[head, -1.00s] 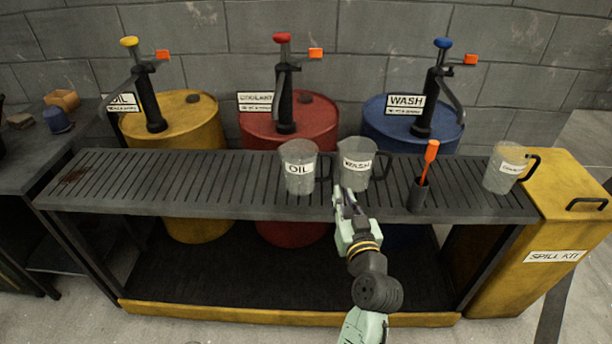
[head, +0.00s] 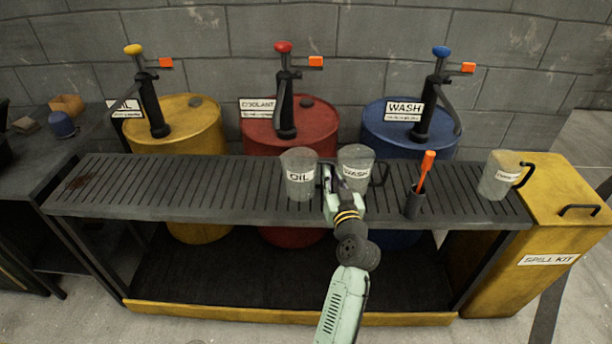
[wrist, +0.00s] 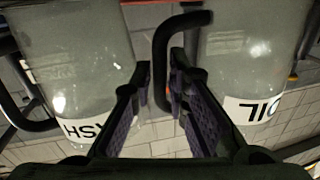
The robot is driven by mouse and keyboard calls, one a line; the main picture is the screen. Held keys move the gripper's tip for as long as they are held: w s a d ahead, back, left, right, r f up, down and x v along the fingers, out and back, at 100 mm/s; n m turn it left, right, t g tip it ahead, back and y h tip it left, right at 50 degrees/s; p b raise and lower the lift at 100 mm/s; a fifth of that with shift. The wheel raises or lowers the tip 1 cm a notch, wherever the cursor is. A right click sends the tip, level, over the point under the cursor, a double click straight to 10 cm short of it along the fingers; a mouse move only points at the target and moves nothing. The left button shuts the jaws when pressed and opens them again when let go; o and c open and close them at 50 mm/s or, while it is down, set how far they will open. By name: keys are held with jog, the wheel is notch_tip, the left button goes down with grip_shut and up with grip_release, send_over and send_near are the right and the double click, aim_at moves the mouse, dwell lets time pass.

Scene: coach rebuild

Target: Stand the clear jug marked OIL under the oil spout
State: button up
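The clear OIL jug (head: 299,163) stands upright on the slatted bench, its label facing me and black handle to the right. The clear WASH jug (head: 356,157) stands just right of it. My gripper (head: 331,190) is between the two jugs, at the OIL handle. In the wrist view, where the labels are inverted, the OIL jug (wrist: 235,60) is on the right. Its handle (wrist: 160,65) lies between my parted fingers (wrist: 160,82), with a small gap showing on the left. The oil pump (head: 150,100) with its dark spout stands on the yellow drum (head: 185,130) at left.
The slatted bench (head: 180,190) is clear left of the OIL jug. A red coolant drum (head: 310,125) and a blue wash drum (head: 385,130) stand behind. An orange-handled tool in a holder (head: 414,203) and another clear jug (head: 497,177) are right, near the yellow spill kit (head: 550,225).

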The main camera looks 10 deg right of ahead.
aim_at(333, 167)
jog(key=shift+c, duration=0.6)
grip_shut()
jog(key=shift+r, duration=0.1)
jog(key=shift+r, duration=0.4)
notch_tip(333, 167, up, 2)
jog(key=shift+r+b, duration=0.1)
jog(key=shift+b, duration=0.4)
jog(key=s+a+r+b, duration=0.2)
jog(key=s+a, duration=0.2)
jog(key=s, duration=1.1)
jog(key=shift+s+a+b, duration=0.2)
jog(key=shift+s+b, duration=0.05)
jog(key=shift+b, duration=0.05)
